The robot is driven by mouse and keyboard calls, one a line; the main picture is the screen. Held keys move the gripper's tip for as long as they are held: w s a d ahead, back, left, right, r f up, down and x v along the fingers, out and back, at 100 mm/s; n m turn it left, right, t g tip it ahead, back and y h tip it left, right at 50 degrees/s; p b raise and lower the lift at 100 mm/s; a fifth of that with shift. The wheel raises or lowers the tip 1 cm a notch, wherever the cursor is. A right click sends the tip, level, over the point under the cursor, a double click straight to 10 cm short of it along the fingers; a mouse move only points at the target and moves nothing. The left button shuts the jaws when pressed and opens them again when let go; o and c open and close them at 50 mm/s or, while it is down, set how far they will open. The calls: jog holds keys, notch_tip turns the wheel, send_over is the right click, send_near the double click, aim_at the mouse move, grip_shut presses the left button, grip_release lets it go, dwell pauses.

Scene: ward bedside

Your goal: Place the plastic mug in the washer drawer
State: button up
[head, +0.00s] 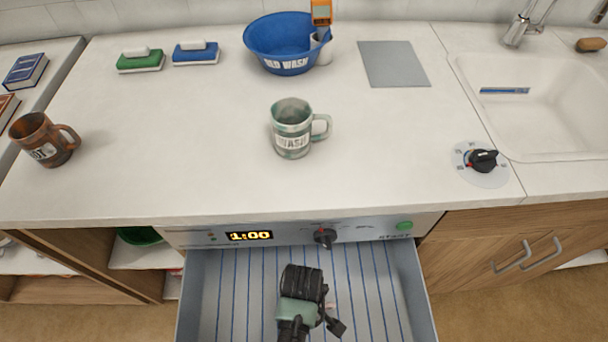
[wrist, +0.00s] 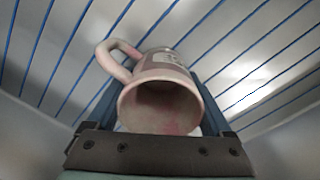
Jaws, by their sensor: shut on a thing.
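A pale pinkish mug (wrist: 160,105) shows in the wrist view, with its open mouth towards the camera and its handle at the upper left. My gripper (wrist: 153,88) is shut on it, with a finger on each side. The washer drawer (head: 225,300) is pulled open below the counter; its pale floor has blue lines. My gripper is over or inside the drawer, and its wrist hides nearly all of the held mug in the head view. I cannot tell whether the mug touches the drawer floor.
A greenish-grey mug (head: 291,130) marked WASH stands on the counter (head: 190,150). A brown mug (head: 42,140) stands at the left. A blue basin (head: 275,45), green brush (head: 140,62), blue brush (head: 196,55), grey mat (head: 394,64) and sink (head: 540,120) are behind. The drawer walls surround my gripper.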

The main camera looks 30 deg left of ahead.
jog(key=o, duration=1.1)
jog(key=shift+f, duration=0.1)
notch_tip(320, 180, up, 12)
jog(key=p, duration=0.3)
jog(key=shift+s+r, duration=0.1)
jog(key=shift+r, duration=0.1)
